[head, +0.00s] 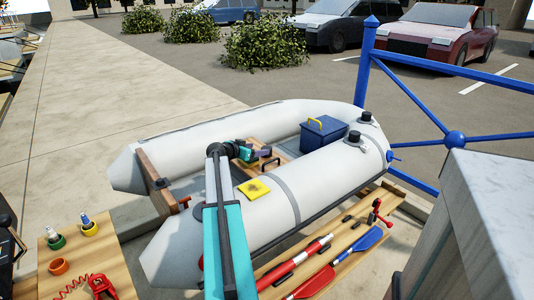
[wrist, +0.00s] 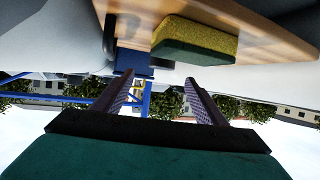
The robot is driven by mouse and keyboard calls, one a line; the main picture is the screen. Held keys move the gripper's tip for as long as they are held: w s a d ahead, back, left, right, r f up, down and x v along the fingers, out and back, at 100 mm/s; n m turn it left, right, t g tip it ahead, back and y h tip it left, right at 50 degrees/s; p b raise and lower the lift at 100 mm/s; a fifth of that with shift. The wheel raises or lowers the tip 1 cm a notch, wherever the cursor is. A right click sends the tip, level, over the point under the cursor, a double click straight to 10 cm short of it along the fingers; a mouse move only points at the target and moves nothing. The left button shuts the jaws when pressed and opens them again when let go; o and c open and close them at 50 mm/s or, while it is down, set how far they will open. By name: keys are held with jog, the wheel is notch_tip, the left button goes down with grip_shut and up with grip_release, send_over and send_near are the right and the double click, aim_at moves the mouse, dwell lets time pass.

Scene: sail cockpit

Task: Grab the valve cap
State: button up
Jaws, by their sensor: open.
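Two short black round fittings, which look like valve caps, stand on the dinghy's pale tube in the head view: one farther back (head: 365,117), one nearer (head: 354,137). I cannot tell which is the task's cap. My gripper (head: 264,154) is over the inside of the dinghy (head: 318,178), left of and apart from both fittings. In the wrist view, which is upside down, my gripper (wrist: 161,81) has its two fingers apart with nothing between them. No valve cap can be made out clearly there.
A blue box (head: 323,134) with a yellow handle sits in the dinghy. A yellow-green sponge (wrist: 196,42) lies on a wooden board (wrist: 270,28) near my gripper. Blue railings (head: 408,92) stand behind; oars (head: 340,262) lie in front.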

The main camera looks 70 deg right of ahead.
aim_at(266, 148)
jog(key=shift+x, duration=1.9)
jog(key=shift+w+x, duration=0.1)
jog(key=shift+x, duration=1.2)
jog(key=shift+w+x, duration=0.15)
jog(key=shift+x, duration=1.15)
jog(key=shift+f, duration=0.1)
jog(key=c, duration=1.1)
jog(key=shift+o, duration=0.2)
jog(key=shift+r+p, duration=0.3)
jog(key=shift+r, duration=4.75)
